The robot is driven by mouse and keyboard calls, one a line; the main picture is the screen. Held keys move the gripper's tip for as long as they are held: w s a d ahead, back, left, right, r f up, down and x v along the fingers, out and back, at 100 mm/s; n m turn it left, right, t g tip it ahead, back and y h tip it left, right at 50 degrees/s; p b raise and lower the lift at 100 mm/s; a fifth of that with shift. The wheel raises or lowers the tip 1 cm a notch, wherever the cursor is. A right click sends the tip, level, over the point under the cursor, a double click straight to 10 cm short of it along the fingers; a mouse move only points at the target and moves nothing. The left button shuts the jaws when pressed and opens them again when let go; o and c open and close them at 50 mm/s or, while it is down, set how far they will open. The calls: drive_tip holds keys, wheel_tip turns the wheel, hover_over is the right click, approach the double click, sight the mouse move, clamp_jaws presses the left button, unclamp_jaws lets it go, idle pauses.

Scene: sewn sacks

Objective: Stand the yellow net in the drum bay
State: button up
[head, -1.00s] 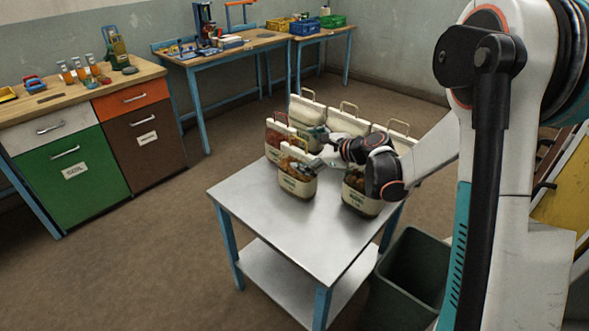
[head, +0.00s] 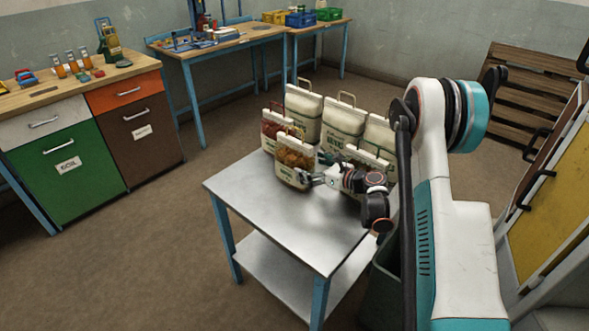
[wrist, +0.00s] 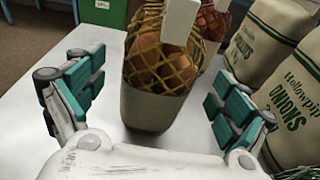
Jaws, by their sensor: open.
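The yellow net (head: 295,166), a bag with yellow netting over orange-brown contents and a pale band below, stands upright at the front of a group of sacks on the metal table. It fills the middle of the wrist view (wrist: 160,65). My gripper (head: 318,172) is open and low beside it on the right in the head view. In the wrist view my gripper (wrist: 153,92) has one teal-padded finger on each side of the net, with visible gaps. I cannot make out a drum bay in either view.
A red net (head: 274,128) stands just behind the yellow one. Several pale paper sacks (head: 303,113) stand behind and to the right, close to my right finger. The table's near half (head: 290,222) is clear. A drawer bench (head: 130,90) stands at left.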

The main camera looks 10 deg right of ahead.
drive_tip(key=shift+f+b+x, duration=0.15)
drive_tip(key=shift+b+x, duration=0.45)
drive_tip(key=shift+x, duration=1.3)
drive_tip(key=shift+f+b+x, duration=0.1)
drive_tip(key=shift+b+x, duration=0.45)
drive_tip(key=shift+x, duration=1.4)
drive_tip(key=shift+s, duration=0.1)
drive_tip(key=shift+c, duration=0.6)
drive_tip(key=shift+r, duration=0.1)
drive_tip(key=c, duration=2.1)
drive_tip(key=shift+o, duration=0.2)
